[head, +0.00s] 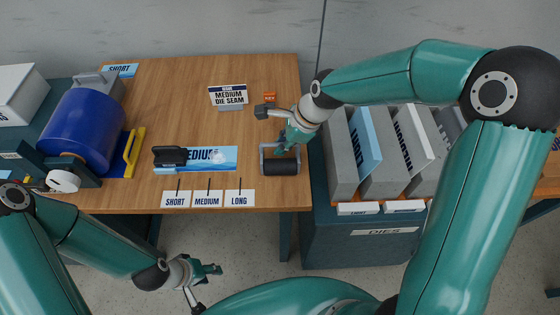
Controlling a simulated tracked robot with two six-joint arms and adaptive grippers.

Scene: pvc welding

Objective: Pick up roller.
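The roller (281,168) has a dark cylinder in a grey frame and lies on the wooden table near its right front edge. My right gripper (273,131) is over the table just behind and above the roller, with its fingers spread apart. One finger reaches down toward the roller's frame; I cannot tell whether it touches. My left gripper (208,284) hangs low in front of the table, over the floor, away from the roller. Its fingers look spread and hold nothing visible.
The wooden table (170,90) carries a "medium die seam" sign (229,96), a blue sheet (223,157) with a black tool (170,156), and short, medium and long cards (208,199). A blue roll (82,130) stands left. A dies rack (342,165) stands right.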

